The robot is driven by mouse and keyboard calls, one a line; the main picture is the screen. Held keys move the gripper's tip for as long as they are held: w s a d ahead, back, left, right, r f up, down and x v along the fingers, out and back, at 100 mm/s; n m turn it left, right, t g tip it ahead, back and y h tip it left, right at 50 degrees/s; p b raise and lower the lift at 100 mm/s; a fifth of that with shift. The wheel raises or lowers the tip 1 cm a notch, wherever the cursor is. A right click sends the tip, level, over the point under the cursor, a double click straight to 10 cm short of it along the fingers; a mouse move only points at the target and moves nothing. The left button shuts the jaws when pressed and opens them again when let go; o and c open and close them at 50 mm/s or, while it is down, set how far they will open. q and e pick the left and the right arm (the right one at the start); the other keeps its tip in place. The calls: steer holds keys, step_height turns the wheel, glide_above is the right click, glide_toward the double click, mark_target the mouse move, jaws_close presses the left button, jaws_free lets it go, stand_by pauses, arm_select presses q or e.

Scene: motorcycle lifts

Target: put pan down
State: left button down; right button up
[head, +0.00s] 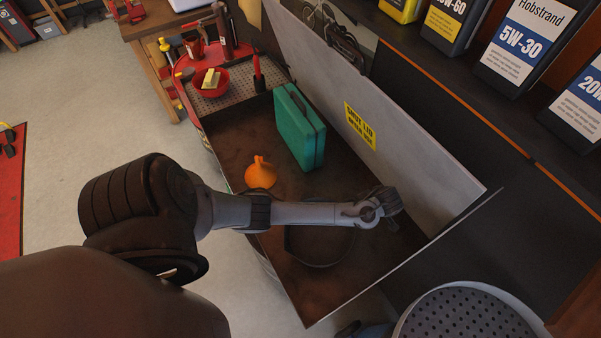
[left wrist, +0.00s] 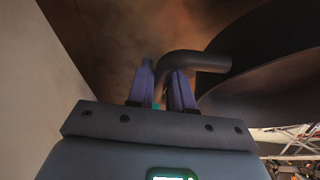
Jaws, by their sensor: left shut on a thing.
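A dark round pan (head: 318,262) shows in the head view, partly under my left arm, low within the open brown-floored bin (head: 232,142). In the left wrist view its curved wall (left wrist: 275,60) fills the right side, and its bent handle (left wrist: 200,62) runs to my fingers. My left gripper (left wrist: 168,88) is shut on that handle. In the head view my left gripper (head: 385,205) is near the bin's lid panel, its fingertips hard to make out. I cannot tell whether the pan touches the bin floor. My right gripper is not in view.
A green case (head: 300,128) and an orange funnel-like item (head: 260,172) stand in the bin beyond my arm. The raised grey lid (head: 415,160) bounds its right side. A red bowl (head: 208,85) sits on the perforated tray behind. Oil jugs (head: 525,42) line the right shelf.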

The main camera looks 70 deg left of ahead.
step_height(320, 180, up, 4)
steer(key=p, duration=0.3)
arm_select(q)
steer(key=s+a+f+b, duration=0.1)
steer(key=a+f+b, duration=0.1)
steer(key=a+f, duration=0.1)
steer(key=s+a+f+b, duration=0.2)
steer(key=a+f+b, duration=0.1)
steer(key=s+a+f+b, duration=0.1)
steer(key=a+f+b, duration=0.1)
steer(key=a+f, duration=0.1)
steer(key=shift+s+a+f, duration=0.25)
steer(key=shift+s+a, duration=0.05)
steer(key=shift+a, duration=0.25)
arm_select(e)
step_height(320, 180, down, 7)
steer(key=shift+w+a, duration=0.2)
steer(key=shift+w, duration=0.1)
arm_select(q)
steer(key=c, duration=1)
jaws_free()
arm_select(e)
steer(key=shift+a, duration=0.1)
